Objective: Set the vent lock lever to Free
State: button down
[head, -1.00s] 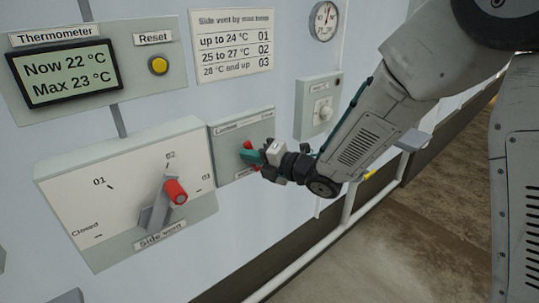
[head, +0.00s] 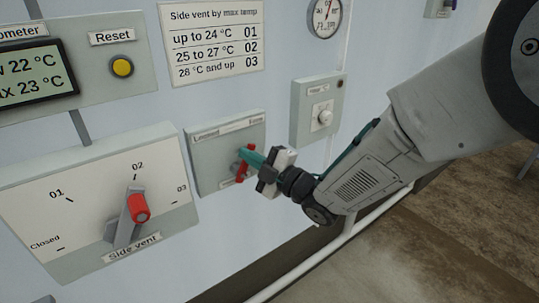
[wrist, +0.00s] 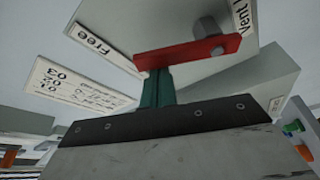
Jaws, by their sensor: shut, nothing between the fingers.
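The vent lock lever (wrist: 185,54) is a red bar on a grey pivot pin, mounted on a small grey panel (head: 210,172). In the head view the red lever (head: 249,149) is partly hidden behind my gripper. The panel's Free label (wrist: 92,38) is at upper left in the wrist view, and the lever's end points roughly toward that side. My gripper (head: 254,160) has teal fingers, shut together and empty. In the wrist view the fingertips (wrist: 156,76) are right at the lever's free end; I cannot tell if they touch it.
Left of the panel is the side vent dial (head: 48,205) with a red-tipped handle (head: 139,208) near 02. Above are a thermometer (head: 35,85), a yellow Reset button (head: 122,67) and a temperature chart (head: 210,40). A white knob box (head: 305,112) stands right. A pale rail (head: 345,240) runs below.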

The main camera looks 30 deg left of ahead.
jog(key=shift+w+d+f, duration=0.1)
jog(key=shift+w+d, duration=0.05)
jog(key=shift+w, duration=0.1)
dwell(0.5)
jog(key=s+d, duration=0.4)
jog(key=d, duration=0.4)
jog(key=shift+s+d+r, duration=0.15)
jog(key=shift+s+r, duration=0.05)
jog(key=shift+s, duration=0.05)
dwell(0.5)
